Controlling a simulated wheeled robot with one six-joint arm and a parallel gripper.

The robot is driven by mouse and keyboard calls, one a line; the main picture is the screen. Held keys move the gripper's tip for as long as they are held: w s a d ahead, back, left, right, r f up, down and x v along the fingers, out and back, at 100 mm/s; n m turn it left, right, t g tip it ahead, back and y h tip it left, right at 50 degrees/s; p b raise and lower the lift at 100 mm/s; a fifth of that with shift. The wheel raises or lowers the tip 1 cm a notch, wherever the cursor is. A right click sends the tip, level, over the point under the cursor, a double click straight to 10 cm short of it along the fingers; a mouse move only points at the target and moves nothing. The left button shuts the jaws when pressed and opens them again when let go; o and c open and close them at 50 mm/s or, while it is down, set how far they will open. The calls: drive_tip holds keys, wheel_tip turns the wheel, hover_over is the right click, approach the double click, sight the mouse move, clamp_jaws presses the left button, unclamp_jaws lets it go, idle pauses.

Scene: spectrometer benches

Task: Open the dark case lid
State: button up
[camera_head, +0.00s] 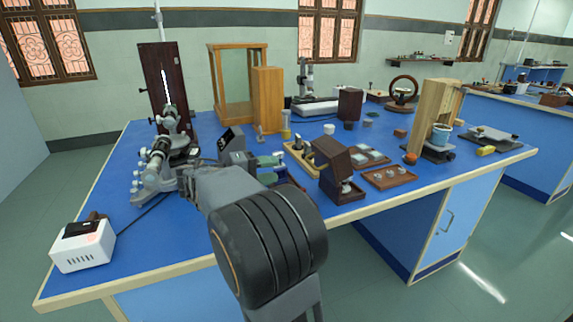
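A dark brown case (328,186) stands near the front edge of the blue bench, right of my arm. Its lid (334,155) looks raised and tilted over the base, and a pale metal piece shows in the gap at its right side. My gripper (270,170) is to the left of the case, apart from it. Its two greenish fingers look spread, with nothing seen between them. My arm's thick dark joint hides part of the bench front and some dark item behind the gripper.
A wooden tray of small parts (390,178) lies right of the case. A tray with small bottles (296,160) stands just behind it. A tall wooden box (436,115) is farther right. A white device (82,246) and a telescope instrument (158,165) stand left.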

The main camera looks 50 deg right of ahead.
drive_tip(key=shift+v, duration=1.1)
drive_tip(key=shift+s, duration=0.1)
